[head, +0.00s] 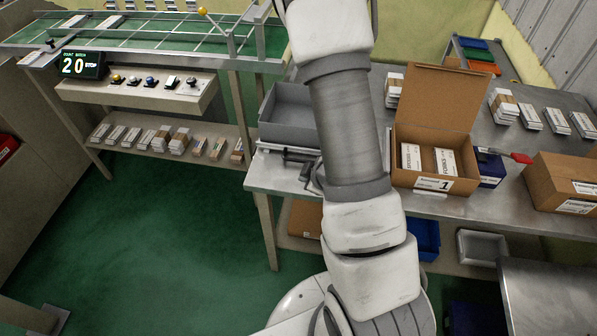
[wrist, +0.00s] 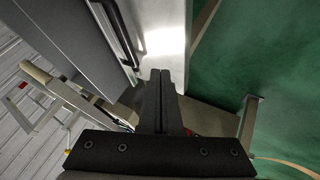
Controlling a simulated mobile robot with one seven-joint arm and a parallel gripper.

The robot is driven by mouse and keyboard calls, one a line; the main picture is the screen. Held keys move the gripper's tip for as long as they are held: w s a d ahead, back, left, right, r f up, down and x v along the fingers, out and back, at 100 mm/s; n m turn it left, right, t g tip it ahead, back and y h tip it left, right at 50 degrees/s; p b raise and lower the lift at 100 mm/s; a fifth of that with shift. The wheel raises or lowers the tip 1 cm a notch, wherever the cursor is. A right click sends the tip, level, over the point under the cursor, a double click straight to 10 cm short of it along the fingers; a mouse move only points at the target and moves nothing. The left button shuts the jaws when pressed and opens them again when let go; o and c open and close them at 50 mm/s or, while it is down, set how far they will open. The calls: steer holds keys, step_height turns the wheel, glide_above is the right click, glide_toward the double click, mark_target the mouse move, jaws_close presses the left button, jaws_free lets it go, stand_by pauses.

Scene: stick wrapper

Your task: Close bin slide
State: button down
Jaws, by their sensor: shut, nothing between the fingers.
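A grey bin (head: 290,112) stands at the left end of the metal table in the head view, partly hidden by my arm. Metal slide hardware (head: 290,155) lies at its front, near the table edge; how far the slide is out I cannot tell. In the wrist view a grey panel, seemingly the bin (wrist: 75,30), fills the upper left, with a dark bar-like handle (wrist: 118,35) along it. My gripper (wrist: 160,72) is shut and empty, its fingertips just right of and below that handle. I cannot tell whether they touch anything. My gripper is not clearly visible in the head view.
An open cardboard box (head: 432,165) with packs stands right of my arm on the metal table (head: 460,205). Another carton (head: 565,185) is at the right. A counter display (head: 80,65) and conveyor are at the left. Green floor (head: 160,230) is clear at lower left.

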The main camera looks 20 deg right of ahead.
steer(key=b+x, duration=0.3)
steer(key=b, duration=0.4)
steer(key=shift+w+f, duration=0.1)
steer(key=shift+f, duration=0.35)
steer(key=x, duration=0.4)
steer(key=shift+w+f+b, duration=0.1)
steer(key=shift+b, duration=0.2)
steer(key=w, duration=0.1)
steer(key=w+d, duration=0.1)
steer(key=w, duration=0.1)
steer(key=shift+d+r+p, duration=0.3)
steer(key=shift+r+p, duration=0.05)
steer(key=shift+p, duration=0.05)
steer(key=shift+w+d+r, duration=0.1)
steer(key=shift+w+d, duration=0.15)
